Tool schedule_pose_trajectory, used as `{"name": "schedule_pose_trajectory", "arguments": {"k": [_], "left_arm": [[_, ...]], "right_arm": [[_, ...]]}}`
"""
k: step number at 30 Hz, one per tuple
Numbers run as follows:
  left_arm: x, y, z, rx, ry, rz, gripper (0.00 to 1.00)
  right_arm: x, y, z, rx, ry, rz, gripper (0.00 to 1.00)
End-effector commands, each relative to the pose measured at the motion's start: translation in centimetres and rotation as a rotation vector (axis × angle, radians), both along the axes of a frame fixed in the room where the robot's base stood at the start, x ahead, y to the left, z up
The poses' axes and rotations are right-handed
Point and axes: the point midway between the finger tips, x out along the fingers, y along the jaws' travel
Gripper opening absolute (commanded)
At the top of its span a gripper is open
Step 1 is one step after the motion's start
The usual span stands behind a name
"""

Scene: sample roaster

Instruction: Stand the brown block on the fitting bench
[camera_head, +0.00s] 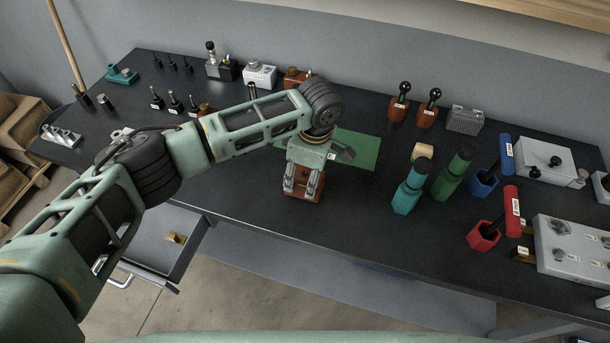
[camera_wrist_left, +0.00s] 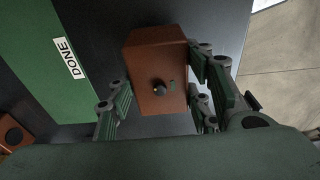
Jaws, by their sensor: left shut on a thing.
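My left gripper (camera_head: 303,178) is shut on a brown block (camera_head: 307,191) near the front edge of the dark bench (camera_head: 350,215). In the left wrist view the brown block (camera_wrist_left: 150,85) sits between the fingers of the left gripper (camera_wrist_left: 160,105); its visible face has a small black knob and a small green mark. I cannot tell whether its underside touches the bench top. A green mat (camera_head: 358,150) lies just behind the gripper, partly hidden by the arm. Its "DONE" label shows in the wrist view (camera_wrist_left: 70,60). My right gripper is not in view.
Turquoise (camera_head: 410,186) and green (camera_head: 453,172) blocks stand to the right, with blue and red holders (camera_head: 484,234) beyond. Brown blocks with black knobs (camera_head: 427,112) stand at the back. An open drawer (camera_head: 165,245) juts out at the left front. Bench between block and turquoise piece is clear.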

Motion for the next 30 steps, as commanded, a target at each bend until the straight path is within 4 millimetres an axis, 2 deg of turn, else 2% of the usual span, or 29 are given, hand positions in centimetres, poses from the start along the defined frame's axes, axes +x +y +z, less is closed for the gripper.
{"name": "schedule_pose_trajectory", "arguments": {"k": [4,15,16,22,30], "left_arm": [[0.0,-0.1,-1.2,-0.002,-0.002,0.000,0.07],[0.0,-0.1,-1.6,-0.002,0.000,0.000,0.07],[0.0,-0.1,-1.7,-0.001,-0.001,0.000,0.48],[0.0,-0.1,-1.7,-0.001,-0.001,0.000,0.65],[0.0,-0.1,-1.7,-0.002,-0.002,0.000,0.65]], "right_arm": [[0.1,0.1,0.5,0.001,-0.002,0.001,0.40],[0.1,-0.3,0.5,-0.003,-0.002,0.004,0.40],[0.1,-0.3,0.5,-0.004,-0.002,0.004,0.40],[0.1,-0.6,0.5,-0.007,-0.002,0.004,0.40],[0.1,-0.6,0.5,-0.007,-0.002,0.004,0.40]]}}
